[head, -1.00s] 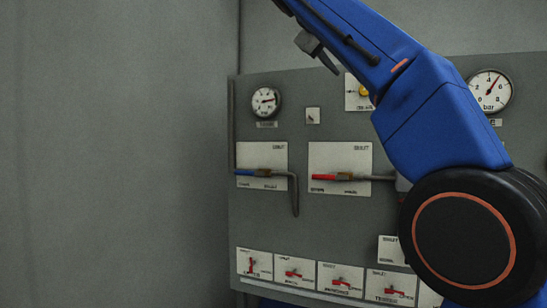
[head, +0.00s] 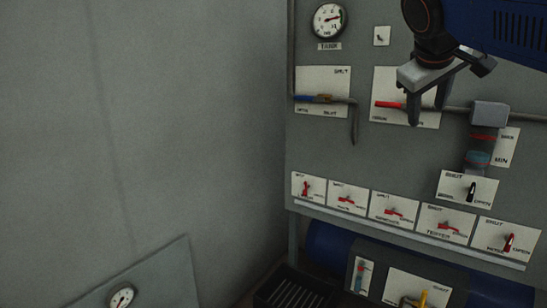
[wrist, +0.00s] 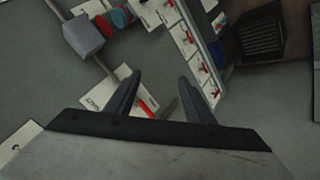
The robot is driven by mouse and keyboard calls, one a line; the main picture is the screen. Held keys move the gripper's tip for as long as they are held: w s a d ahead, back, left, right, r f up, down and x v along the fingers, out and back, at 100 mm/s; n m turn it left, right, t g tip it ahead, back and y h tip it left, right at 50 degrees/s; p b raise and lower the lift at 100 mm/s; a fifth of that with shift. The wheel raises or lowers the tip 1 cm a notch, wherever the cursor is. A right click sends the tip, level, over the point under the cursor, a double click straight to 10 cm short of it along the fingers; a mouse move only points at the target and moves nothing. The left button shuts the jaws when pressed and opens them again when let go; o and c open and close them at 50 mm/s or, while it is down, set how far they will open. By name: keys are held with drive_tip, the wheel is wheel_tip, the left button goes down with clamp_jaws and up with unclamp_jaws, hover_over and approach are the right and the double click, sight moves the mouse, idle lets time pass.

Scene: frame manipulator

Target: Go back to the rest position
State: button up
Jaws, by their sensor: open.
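My gripper (head: 428,105) is at the upper right of the head view, pointing down, with its two dark fingers apart and nothing between them. It is in front of the panel (head: 400,160), near the red-handled valve (head: 388,105) on a white label plate. In the wrist view my gripper (wrist: 168,95) shows its fingers spread, and the red handle (wrist: 148,106) appears between them in the picture. I cannot tell how far the fingers are from the handle, but they are not closed on it.
A blue-handled valve (head: 318,98) and a gauge (head: 328,20) are at the left of the panel. A row of red switches (head: 393,212) runs below. A grey box on a pipe (head: 490,113) is right of my gripper. A black crate (head: 292,290) stands low.

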drive_tip(key=s+a+f+m+g+y, duration=0.1)
drive_tip(key=s+f, duration=0.6)
drive_tip(key=f, duration=0.6)
drive_tip(key=s+a+f+m+g+y, duration=0.1)
drive_tip(key=s+a+f+y, duration=0.1)
drive_tip(key=s+f, duration=0.5)
drive_tip(key=s+a+f+m+g+y, duration=0.1)
drive_tip(key=s+f, duration=0.6)
drive_tip(key=f, duration=1.2)
drive_tip(key=shift+s+a+f+y, duration=0.3)
drive_tip(key=shift+a+y, duration=0.1)
drive_tip(key=shift+y, duration=0.1)
